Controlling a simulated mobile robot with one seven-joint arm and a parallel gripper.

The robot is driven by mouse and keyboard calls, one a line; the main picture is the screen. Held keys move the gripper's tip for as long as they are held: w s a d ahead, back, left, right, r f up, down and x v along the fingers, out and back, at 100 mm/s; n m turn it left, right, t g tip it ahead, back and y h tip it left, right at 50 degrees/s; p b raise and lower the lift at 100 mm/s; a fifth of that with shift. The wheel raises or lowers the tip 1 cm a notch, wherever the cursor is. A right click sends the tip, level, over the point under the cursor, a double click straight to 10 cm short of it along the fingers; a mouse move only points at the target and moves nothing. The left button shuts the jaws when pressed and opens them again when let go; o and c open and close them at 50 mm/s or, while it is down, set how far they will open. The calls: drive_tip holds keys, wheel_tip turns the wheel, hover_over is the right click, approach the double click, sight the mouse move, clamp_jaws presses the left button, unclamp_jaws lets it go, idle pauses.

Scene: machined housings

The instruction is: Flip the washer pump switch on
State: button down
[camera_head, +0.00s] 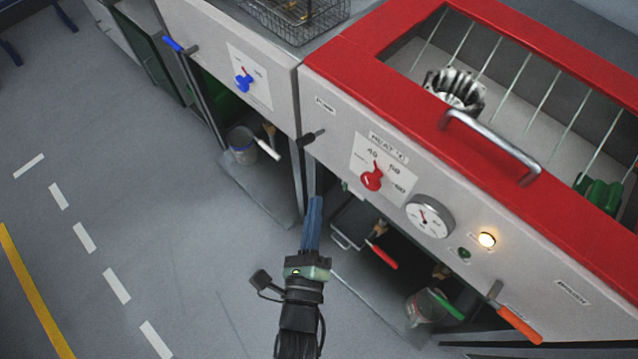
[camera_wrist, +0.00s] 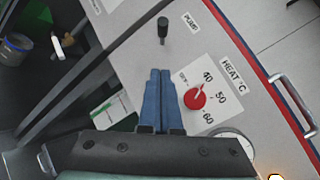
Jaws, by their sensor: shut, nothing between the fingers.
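The pump switch (camera_head: 312,137) is a small black toggle lever on the grey front panel of the red-topped washer (camera_head: 335,75), below a PUMP label. In the wrist view the switch (camera_wrist: 163,30) stands just beyond my fingertips, with a strip of bare panel showing between. I cannot tell from its tilt whether it is on or off. My gripper (camera_head: 315,202) is shut and empty, its blue fingers pressed together and pointing towards the switch. The fingers also show in the wrist view (camera_wrist: 159,72).
Right of the switch are a red heat dial (camera_head: 372,178), a round gauge (camera_head: 430,215), a lit amber lamp (camera_head: 487,240) and an orange-handled lever (camera_head: 518,325). A neighbouring unit at left carries a blue knob (camera_head: 243,81). Open shelves lie below; floor at left is clear.

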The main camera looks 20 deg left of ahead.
drive_tip(key=shift+v, duration=1.8)
drive_tip(key=shift+d, duration=0.1)
